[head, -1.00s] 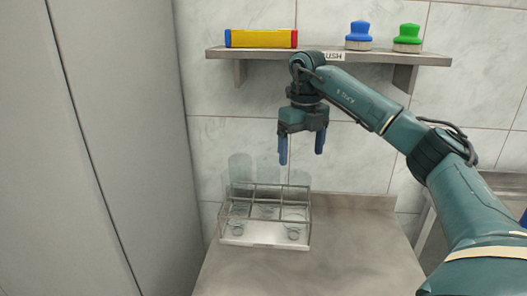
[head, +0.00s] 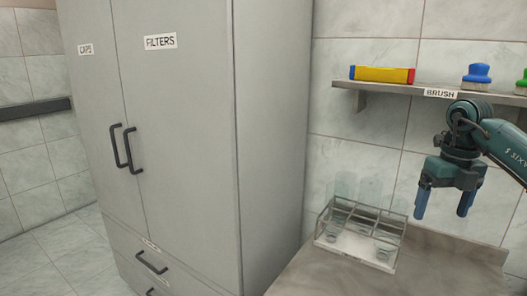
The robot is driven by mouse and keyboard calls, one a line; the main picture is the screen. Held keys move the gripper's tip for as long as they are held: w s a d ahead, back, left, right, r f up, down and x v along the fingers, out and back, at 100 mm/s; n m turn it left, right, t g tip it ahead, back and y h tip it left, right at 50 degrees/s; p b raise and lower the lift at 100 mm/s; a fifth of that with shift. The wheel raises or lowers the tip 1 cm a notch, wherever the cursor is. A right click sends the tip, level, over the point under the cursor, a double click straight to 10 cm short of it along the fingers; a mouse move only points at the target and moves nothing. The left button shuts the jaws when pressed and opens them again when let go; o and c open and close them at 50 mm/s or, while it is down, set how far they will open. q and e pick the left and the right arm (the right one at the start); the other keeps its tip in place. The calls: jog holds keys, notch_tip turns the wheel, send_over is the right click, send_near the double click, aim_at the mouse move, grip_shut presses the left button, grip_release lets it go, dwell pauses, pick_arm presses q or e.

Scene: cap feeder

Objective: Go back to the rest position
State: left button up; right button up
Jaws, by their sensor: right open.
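My right gripper (head: 441,203) hangs in the air at the right of the head view, its two blue fingers pointing down and spread apart. It is open with nothing between the fingers. It is in front of the wall shelf (head: 440,97) and up and to the right of a clear rack (head: 372,257) on the counter. My left gripper is not in the picture.
The rack holds several clear glass vessels on the counter (head: 432,268). A tall grey cabinet (head: 185,130) labelled CAPS and FILTERS stands at left, doors shut. The shelf carries a yellow, red and blue box (head: 382,75), a blue brush (head: 477,76) and a green one (head: 522,84).

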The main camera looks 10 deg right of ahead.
jog(key=w+a+f+n+y, duration=0.1)
jog(key=a+f+y, duration=0.1)
jog(key=a+f, duration=0.35)
jog(key=w+a+f+n+y, duration=0.2)
jog(key=a+f, duration=0.1)
jog(key=a, duration=0.5)
jog(key=s+a+f+m+t+y+p, duration=0.1)
jog(key=s+a+m+t+y, duration=0.2)
jog(key=a+y, duration=0.7)
jog(key=s+a+f+m+t+y+p, duration=0.15)
jog(key=s+a+m+y, duration=0.3)
jog(key=a, duration=1.05)
jog(key=s+d+f+m+t+h, duration=0.2)
jog(key=s+d+f+m+h, duration=0.1)
jog(key=m, duration=0.6)
jog(key=s+d+f+m+t+h+p, duration=0.1)
jog(key=s+d+f+m+t+h, duration=0.1)
jog(key=s+f+m+h, duration=0.4)
jog(key=s+d+f+m+t+h+p, duration=0.1)
jog(key=s+d+f+m+t+h, duration=0.1)
jog(key=s+d+f+m+h, duration=0.3)
notch_tip(320, 180, down, 4)
jog(key=m+h, duration=0.1)
jog(key=m, duration=0.6)
jog(key=shift+f, duration=0.25)
jog(key=shift+m+t, duration=0.25)
